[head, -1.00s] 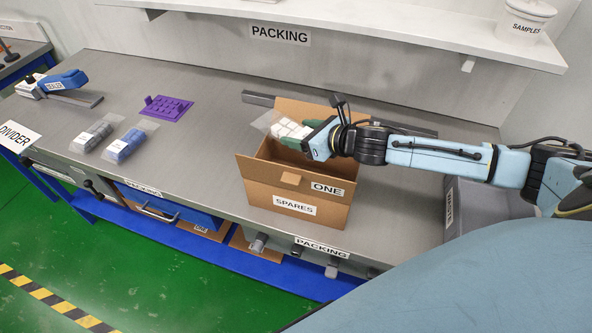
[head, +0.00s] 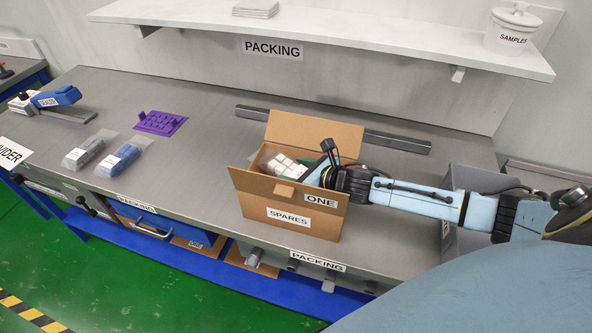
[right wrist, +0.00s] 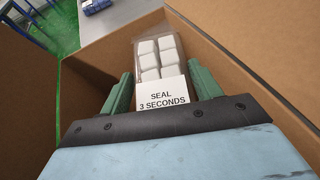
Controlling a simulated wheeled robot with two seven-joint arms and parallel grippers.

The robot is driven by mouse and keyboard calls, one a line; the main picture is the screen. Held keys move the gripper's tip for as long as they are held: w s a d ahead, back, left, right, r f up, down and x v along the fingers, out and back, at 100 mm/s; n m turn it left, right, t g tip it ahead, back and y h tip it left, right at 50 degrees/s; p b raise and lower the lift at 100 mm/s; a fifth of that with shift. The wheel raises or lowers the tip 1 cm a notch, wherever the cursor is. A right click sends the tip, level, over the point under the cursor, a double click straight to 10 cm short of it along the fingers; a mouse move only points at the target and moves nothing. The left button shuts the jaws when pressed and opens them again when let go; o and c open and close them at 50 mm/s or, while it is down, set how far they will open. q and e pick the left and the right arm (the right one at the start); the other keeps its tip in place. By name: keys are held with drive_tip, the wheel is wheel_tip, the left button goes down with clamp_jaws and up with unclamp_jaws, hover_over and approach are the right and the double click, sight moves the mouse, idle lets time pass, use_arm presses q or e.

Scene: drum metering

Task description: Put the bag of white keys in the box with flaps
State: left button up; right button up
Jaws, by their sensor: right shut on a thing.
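The bag of white keys (head: 281,165) is clear, with several white keys and a white label reading "SEAL 3 SECONDS". My right gripper (right wrist: 158,92) is shut on the bag of white keys (right wrist: 157,55), its green fingers on either side of the label. In the head view the right gripper (head: 311,174) is inside the mouth of the cardboard box with flaps (head: 258,207), with the bag held inside the walls. The box is labelled "SPARES" and "ONE", and its back flap stands up. Whether the bag touches the box floor is hidden. My left gripper is not in view.
A grey bag (head: 86,150) and a blue bag (head: 124,157) lie left on the bench (head: 200,165). A purple tray (head: 160,122), a blue sealer (head: 57,97) and a grey bar (head: 390,139) lie farther back. A grey bin (head: 468,180) stands right of the box.

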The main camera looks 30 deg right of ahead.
drive_tip(key=shift+f, duration=0.4)
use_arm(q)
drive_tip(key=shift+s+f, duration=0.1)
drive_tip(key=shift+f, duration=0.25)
use_arm(e)
drive_tip(key=o, duration=1.6)
drive_tip(key=shift+c, duration=0.2)
